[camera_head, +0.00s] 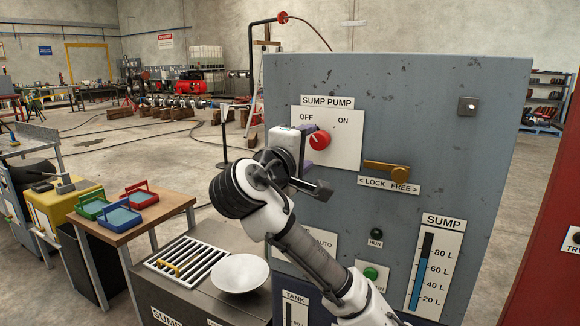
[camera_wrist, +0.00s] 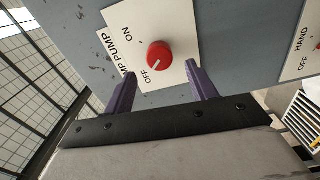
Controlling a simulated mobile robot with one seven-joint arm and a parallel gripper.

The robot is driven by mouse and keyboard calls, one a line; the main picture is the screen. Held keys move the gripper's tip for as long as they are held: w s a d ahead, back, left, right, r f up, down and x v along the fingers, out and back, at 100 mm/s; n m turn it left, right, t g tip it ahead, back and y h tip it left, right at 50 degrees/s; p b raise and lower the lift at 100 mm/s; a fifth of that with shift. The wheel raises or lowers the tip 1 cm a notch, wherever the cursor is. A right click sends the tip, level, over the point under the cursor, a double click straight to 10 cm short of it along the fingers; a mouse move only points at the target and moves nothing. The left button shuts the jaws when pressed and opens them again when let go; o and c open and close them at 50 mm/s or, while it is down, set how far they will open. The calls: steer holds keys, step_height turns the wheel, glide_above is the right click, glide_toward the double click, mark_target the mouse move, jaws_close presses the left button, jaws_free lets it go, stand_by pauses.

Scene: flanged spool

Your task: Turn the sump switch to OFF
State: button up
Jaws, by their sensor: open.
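The sump pump switch is a red round knob (camera_head: 320,140) on a white plate (camera_head: 345,150) marked OFF at upper left and ON at upper right, on the grey-blue panel. In the wrist view the knob (camera_wrist: 158,53) carries a pale mark that seems to point to the OFF lettering. My gripper (camera_head: 307,150) is in front of the plate, just left of the knob in the head view. Its purple fingers are open and empty; in the wrist view the gripper (camera_wrist: 160,69) has one finger toward each side of the knob, apart from it. My gripper hides part of the plate's left side.
A brass handle (camera_head: 387,171) above a LOCK/FREE label is right of and below the switch. Below are a dark RUN lamp (camera_head: 376,234), a green button (camera_head: 370,273) and a SUMP gauge (camera_head: 433,262). A white bowl (camera_head: 240,273) and grate (camera_head: 186,263) lie at lower left.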

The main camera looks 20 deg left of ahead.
steer(key=s, duration=0.7)
steer(key=shift+s+a, duration=0.15)
steer(key=shift+s, duration=0.25)
